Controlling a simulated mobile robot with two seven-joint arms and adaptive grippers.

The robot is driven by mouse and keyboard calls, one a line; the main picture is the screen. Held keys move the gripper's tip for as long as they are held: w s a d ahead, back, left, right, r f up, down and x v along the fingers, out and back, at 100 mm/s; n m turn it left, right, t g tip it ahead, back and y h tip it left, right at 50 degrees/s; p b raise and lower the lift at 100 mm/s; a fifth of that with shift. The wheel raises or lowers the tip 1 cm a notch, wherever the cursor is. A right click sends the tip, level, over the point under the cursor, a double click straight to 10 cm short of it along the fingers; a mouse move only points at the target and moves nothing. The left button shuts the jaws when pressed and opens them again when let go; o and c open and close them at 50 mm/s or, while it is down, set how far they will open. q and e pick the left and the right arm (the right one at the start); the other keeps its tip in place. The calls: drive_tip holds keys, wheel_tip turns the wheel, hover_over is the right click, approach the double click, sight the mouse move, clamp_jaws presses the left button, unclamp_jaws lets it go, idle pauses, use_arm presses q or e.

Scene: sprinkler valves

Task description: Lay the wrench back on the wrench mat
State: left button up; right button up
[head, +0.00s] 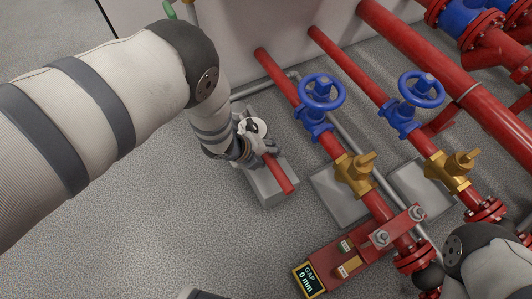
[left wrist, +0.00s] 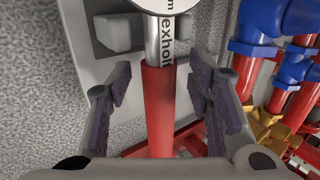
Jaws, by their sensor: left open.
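The wrench has a red handle (head: 279,174), a silver shaft (left wrist: 161,40) with dark lettering and a round white dial (head: 257,127). It lies over a pale grey plate (head: 262,187) with raised grey blocks, which looks like the wrench mat. My left gripper (head: 262,151) is over the wrench. In the left wrist view its two dark fingers (left wrist: 160,88) stand apart on either side of the red handle, with gaps. Whether the wrench fully touches the plate is hidden.
Red pipes with blue handwheels (head: 322,93) and brass valves (head: 355,172) run along the right. A red gauge box (head: 309,279) reading "GAP 0 mm" sits at the lower middle. The speckled floor to the left of it is clear.

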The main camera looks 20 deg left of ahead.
use_arm(q)
drive_tip(key=v, duration=1.2)
drive_tip(key=shift+d, duration=0.1)
